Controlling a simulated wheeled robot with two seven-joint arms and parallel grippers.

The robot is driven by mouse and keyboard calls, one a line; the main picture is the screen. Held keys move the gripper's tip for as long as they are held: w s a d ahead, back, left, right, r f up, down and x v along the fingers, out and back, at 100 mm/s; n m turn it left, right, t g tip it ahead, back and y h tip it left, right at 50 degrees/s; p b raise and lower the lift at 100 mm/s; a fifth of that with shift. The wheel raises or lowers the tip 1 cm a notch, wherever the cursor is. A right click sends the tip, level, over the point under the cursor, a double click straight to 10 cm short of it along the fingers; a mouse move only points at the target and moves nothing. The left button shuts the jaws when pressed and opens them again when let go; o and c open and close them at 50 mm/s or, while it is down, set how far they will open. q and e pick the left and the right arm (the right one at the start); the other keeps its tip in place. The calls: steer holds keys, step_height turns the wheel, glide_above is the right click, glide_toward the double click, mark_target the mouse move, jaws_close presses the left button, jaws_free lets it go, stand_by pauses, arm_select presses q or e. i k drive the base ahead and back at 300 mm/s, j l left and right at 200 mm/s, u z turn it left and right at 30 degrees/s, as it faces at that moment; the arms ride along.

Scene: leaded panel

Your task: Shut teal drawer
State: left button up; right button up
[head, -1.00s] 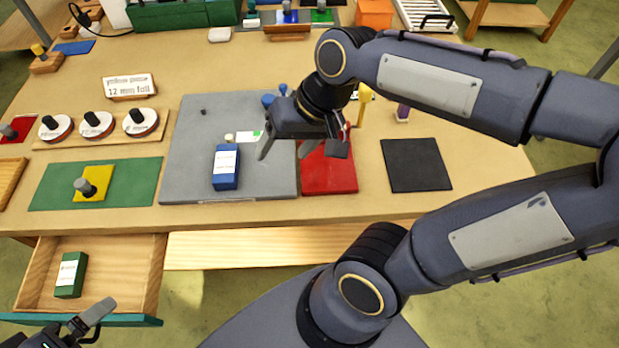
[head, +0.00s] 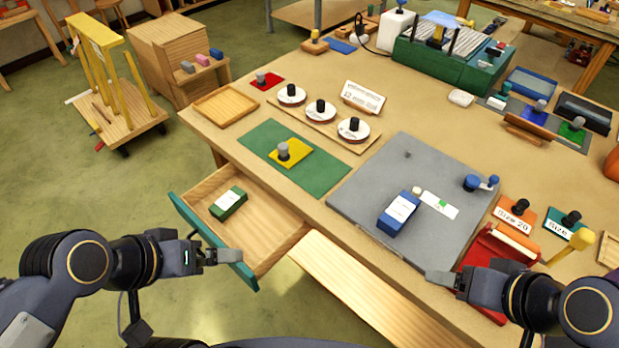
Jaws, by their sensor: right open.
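The drawer (head: 285,232) stands pulled out from under the table's front edge. Its teal front panel (head: 187,214) faces the lower left, and a green box with a white label (head: 229,204) lies inside. My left gripper (head: 236,257) is outside the drawer, at the near right end of the teal front. It overlaps the panel's edge in the picture; I cannot tell whether it touches, nor whether its jaws are open. My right gripper (head: 432,278) is open by the table's front edge, beside the red block (head: 484,259), with nothing seen in it.
The table (head: 225,127) carries a grey board (head: 372,173) with a blue box (head: 398,215), a green mat (head: 262,141) and several spools. A pale wooden board (head: 350,295) juts out right of the drawer. A yellow-framed cart (head: 120,118) stands on the open floor at left.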

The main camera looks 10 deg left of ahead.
mark_target(265, 230)
steer(key=k+j+u, duration=0.1)
steer(key=j+u, duration=0.15)
steer(key=u, duration=0.15)
steer(key=j+u, duration=0.25)
steer(key=u, duration=0.15)
steer(key=i+z, duration=0.1)
steer(key=z, duration=0.25)
steer(key=i+z, duration=0.15)
steer(key=z, duration=0.15)
